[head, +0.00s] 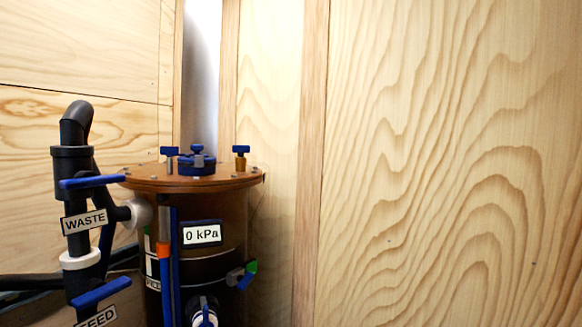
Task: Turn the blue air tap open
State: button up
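A brown cylindrical filter vessel (230,215) stands at the lower left. No label reading air shows, so I cannot tell which blue handle is the air tap. On its lid (135,178) are a small blue tap handle (241,149) on a brass-coloured fitting at the right, a blue cap (197,164) in the middle and another small blue handle (170,151) at the left. A blue and green handle (249,275) sits low on the vessel's right side. My gripper is not in view.
A gauge (202,234) reads 0 kPa. Left of the vessel, dark pipes carry a blue handle (90,182) above a WASTE label (85,221) and a blue handle (100,292) above a FEED label (98,318). Wood-panel walls (450,160) stand behind; the right side is clear.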

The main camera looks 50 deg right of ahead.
aim_at(241, 149)
jog(key=z, duration=1.15)
jog(key=i+l+u, duration=0.55)
jog(key=i+l, duration=0.15)
jog(key=l, duration=0.15)
jog(key=i+l+u, duration=0.25)
jog(key=l, duration=0.3)
jog(key=i+l+u, duration=0.15)
jog(key=i+l, duration=0.2)
jog(key=i+l+u, duration=0.15)
jog(key=i+l, duration=0.15)
jog(key=l, duration=0.25)
jog(key=k+j+z, duration=0.1)
